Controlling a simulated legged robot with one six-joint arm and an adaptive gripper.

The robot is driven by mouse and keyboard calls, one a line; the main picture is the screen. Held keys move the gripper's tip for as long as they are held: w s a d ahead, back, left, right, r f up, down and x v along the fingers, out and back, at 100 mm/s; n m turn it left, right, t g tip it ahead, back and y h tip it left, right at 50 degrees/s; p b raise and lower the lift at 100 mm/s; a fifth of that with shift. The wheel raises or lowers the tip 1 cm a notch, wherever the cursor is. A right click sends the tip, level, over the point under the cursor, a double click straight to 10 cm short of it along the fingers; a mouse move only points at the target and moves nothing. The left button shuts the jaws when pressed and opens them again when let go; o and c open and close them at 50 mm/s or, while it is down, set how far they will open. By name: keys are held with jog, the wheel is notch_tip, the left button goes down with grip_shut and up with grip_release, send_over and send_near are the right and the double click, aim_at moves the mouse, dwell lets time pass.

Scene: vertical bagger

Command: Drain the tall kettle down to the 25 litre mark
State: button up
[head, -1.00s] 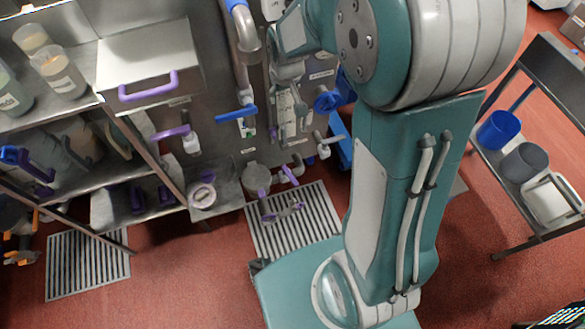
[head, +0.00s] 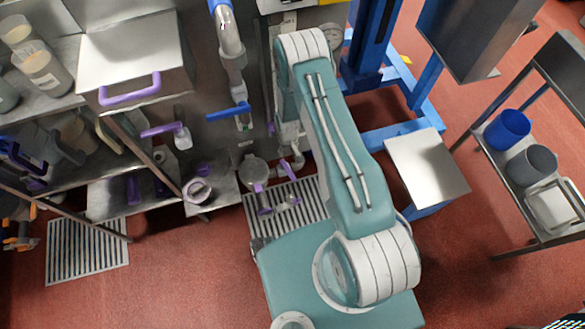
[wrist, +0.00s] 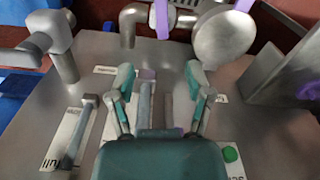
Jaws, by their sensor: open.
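A tall steel vessel front, seemingly the kettle (head: 252,85), stands behind my arm in the head view. In the wrist view its steel face (wrist: 225,120) carries upright tubes (wrist: 78,135), white labels and a green dot (wrist: 230,153). My gripper (wrist: 160,82) is open with nothing held. A slim upright tube (wrist: 145,102) shows between its fingers; whether they touch it I cannot tell. Beyond are a purple-handled valve (wrist: 160,18) and a round steel disc (wrist: 224,38). In the head view my gripper is hidden by my arm. I cannot read the liquid level.
A blue-handled valve (head: 235,112) and purple handles (head: 287,169) stick out left of my arm. A floor grate (head: 312,200) lies below. Shelves with jugs stand at left, a blue frame (head: 405,118) at right, and a cart with cups (head: 507,130) farther right. Red floor is open in front.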

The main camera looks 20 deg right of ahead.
send_near(291, 174)
notch_tip(291, 174, down, 9)
jog(key=shift+w+r, duration=0.1)
jog(key=shift+r, duration=0.05)
dwell(0.4)
grip_shut()
